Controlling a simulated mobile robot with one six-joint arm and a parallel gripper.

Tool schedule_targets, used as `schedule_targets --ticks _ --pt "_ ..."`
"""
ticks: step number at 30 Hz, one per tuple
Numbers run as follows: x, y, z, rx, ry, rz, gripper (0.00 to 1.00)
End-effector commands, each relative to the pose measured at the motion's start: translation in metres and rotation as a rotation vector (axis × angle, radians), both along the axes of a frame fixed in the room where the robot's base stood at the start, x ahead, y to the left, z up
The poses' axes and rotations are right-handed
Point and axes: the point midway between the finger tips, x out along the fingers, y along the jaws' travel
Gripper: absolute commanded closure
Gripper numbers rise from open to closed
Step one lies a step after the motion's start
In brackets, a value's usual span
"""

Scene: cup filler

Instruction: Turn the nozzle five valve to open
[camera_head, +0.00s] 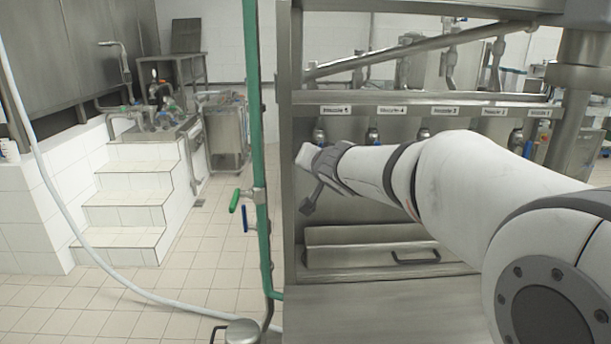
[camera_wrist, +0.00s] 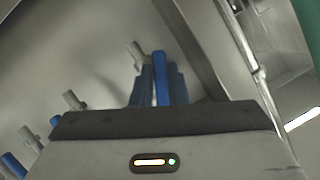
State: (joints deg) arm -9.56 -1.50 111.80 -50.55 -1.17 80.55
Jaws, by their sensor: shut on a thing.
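The nozzle five label (camera_head: 335,110) is the leftmost on the steel filler rail in the head view. A metal nozzle fitting (camera_head: 319,134) shows below it, just above my wrist. In the wrist view, my gripper (camera_wrist: 160,72) is shut on a blue valve handle (camera_wrist: 159,62) that stands between its two fingers. A grey fitting (camera_wrist: 136,52) is just left of that handle. In the head view my arm reaches left across the filler, and its wrist hides the handle and the fingertips.
More nozzles stand in a row to the right in the head view, such as nozzle four (camera_head: 373,136) and nozzle three (camera_head: 424,132), partly behind my arm. A steel post and a green pipe (camera_head: 258,160) with green and blue handles are on the left. Tiled floor (camera_head: 150,285) lies beyond.

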Motion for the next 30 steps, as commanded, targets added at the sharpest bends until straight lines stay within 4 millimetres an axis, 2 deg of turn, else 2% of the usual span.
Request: schedule_targets --ticks 4,15,30 --pt "-0.001 -0.001 -0.009 -0.123 -0.004 0.016 1.00" --pt "-0.001 -0.009 -0.008 -0.373 0.003 0.011 1.00" --pt "-0.001 -0.013 -0.005 -0.511 0.010 0.012 1.00"
